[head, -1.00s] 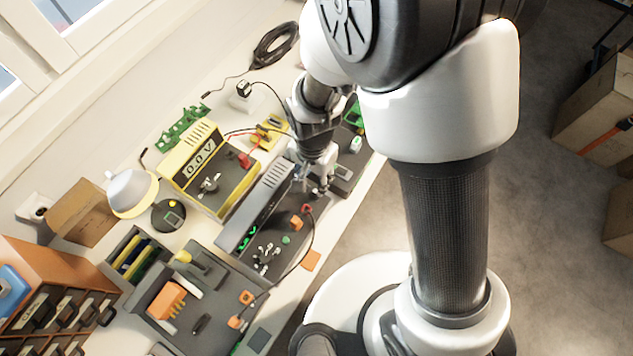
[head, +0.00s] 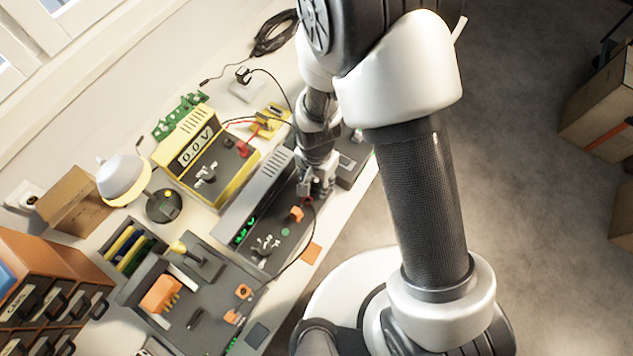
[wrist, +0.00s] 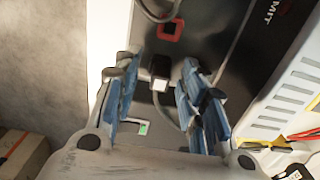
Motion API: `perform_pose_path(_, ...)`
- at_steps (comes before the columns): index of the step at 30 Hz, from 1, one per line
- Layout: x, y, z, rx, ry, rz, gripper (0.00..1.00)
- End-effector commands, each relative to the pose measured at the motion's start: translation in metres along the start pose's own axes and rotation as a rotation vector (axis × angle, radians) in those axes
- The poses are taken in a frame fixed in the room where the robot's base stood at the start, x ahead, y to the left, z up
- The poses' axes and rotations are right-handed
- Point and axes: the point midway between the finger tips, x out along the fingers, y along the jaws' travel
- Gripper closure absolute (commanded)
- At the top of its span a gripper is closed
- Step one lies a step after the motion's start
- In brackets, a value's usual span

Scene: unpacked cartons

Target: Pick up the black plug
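My gripper (wrist: 158,76) is open, with its blue-grey fingers spread apart in the wrist view. A small black block with a pale end, apparently the black plug (wrist: 159,69), shows between the fingertips, with visible gaps on both sides. A grey cable curves beside it. In the head view my gripper (head: 317,188) is low over the right end of the long grey device, and it hides what lies under it. Another black plug-like piece (head: 243,75) with a cable stands on a white block at the back.
The yellow power supply (head: 205,150) and grey device (head: 255,205) stand left of my gripper. Open floor lies right of the bench.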

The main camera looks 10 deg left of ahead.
Motion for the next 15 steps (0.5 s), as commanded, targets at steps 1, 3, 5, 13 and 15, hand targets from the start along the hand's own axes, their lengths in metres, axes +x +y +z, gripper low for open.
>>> perform_pose_path(1,-0.0006,0.0000,0.0000,0.000,0.000,0.000,0.62)
perform_pose_path(3,-0.0007,0.0000,0.0001,0.000,0.000,0.000,0.66)
perform_pose_path(5,-0.0007,0.0001,0.0001,0.000,0.000,0.000,0.70)
perform_pose_path(13,-0.0007,0.0002,0.0002,0.000,0.000,0.000,0.88)
perform_pose_path(15,-0.0007,0.0002,0.0002,0.000,0.000,0.000,0.92)
